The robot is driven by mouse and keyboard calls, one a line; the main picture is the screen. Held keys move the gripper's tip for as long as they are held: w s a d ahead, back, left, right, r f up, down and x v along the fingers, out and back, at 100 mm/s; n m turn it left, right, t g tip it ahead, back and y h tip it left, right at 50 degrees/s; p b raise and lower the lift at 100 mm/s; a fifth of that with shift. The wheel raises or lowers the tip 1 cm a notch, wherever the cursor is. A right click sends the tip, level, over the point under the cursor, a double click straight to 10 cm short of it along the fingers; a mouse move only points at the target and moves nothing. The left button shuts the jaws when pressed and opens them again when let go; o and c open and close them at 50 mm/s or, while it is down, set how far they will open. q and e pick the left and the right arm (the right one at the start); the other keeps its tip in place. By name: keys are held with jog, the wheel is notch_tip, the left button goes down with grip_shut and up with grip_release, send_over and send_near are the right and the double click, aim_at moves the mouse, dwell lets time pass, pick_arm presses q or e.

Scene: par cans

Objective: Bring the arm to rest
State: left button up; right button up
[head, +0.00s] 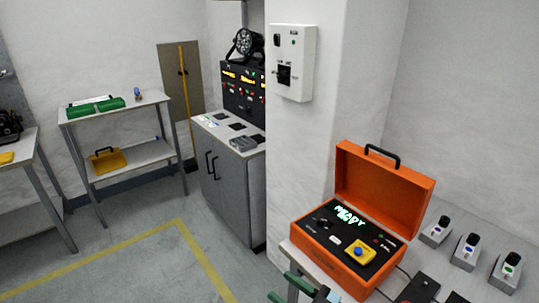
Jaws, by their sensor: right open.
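My right gripper (278,285) shows at the bottom edge of the head view, right of the middle. Its two green fingers are apart and I see nothing between them. The rest of it and most of the arm are cut off by the picture edge. It is in front of the lower left corner of an open orange case (334,245); I cannot tell how far apart they are. My left gripper is not in view.
The case stands on a grey table with several small grey devices (468,251) on its right. A white box (292,62) hangs on the pillar. A grey cabinet (231,185) stands behind. A shelf table (117,107) is at the left. The floor between is clear.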

jog(key=s+d+f+m+t+h, duration=0.4)
jog(key=s+d+f+m+h, duration=0.35)
jog(key=d+f+h, duration=0.4)
jog(key=s+d+f+g+h, duration=0.1)
jog(key=s+d+f+g, duration=0.1)
jog(key=s, duration=0.4)
jog(key=s+d+f+g+h, duration=0.2)
jog(key=s+d+f+g, duration=0.1)
jog(key=s+f, duration=0.3)
jog(key=shift+s+d+f+m+g, duration=0.15)
jog(key=shift+s+f+m+g, duration=0.25)
jog(key=shift+s+g, duration=0.25)
